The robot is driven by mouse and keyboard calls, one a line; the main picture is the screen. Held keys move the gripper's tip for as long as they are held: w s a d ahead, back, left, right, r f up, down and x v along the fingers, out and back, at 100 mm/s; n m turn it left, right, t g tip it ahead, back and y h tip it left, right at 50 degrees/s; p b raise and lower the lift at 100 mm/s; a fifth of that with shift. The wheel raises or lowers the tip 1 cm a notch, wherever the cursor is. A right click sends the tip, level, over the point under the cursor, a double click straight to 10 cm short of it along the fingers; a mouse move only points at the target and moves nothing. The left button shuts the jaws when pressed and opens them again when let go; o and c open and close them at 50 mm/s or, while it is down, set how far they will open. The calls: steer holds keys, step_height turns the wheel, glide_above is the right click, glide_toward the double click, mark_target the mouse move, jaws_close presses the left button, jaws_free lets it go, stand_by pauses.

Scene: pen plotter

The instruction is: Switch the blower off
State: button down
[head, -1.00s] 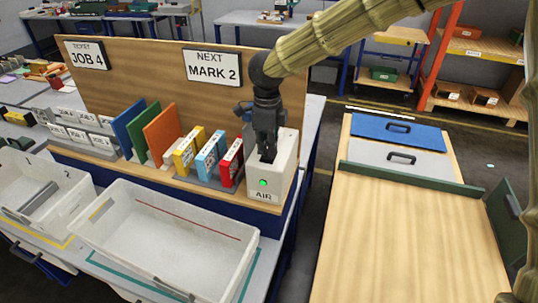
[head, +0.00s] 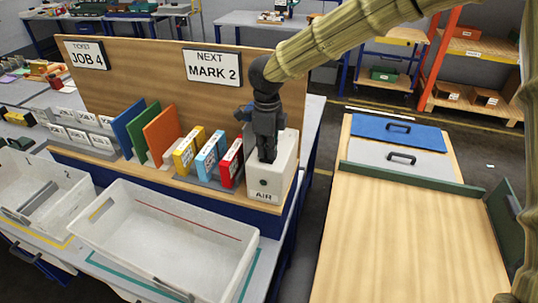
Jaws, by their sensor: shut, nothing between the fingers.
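The blower is a white box labelled AIR (head: 285,178) at the right end of the wooden shelf. A small round lamp (head: 263,183) on its front face is dark. My gripper (head: 267,158) is shut and empty, pointing down at the top of the box. Its fingertips are at or just above the box top, and I cannot tell whether they touch. The switch itself is hidden behind the fingers.
Red, blue and yellow boxes (head: 231,163) stand just left of the blower. Orange, green and blue panels (head: 163,136) stand farther left. A wooden backboard (head: 150,75) with signs rises behind. A white bin (head: 160,235) sits in front. A wooden-topped table (head: 410,230) is at right.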

steer(key=shift+r, duration=0.2)
steer(key=shift+r+p, duration=3.35)
steer(key=shift+p, duration=0.05)
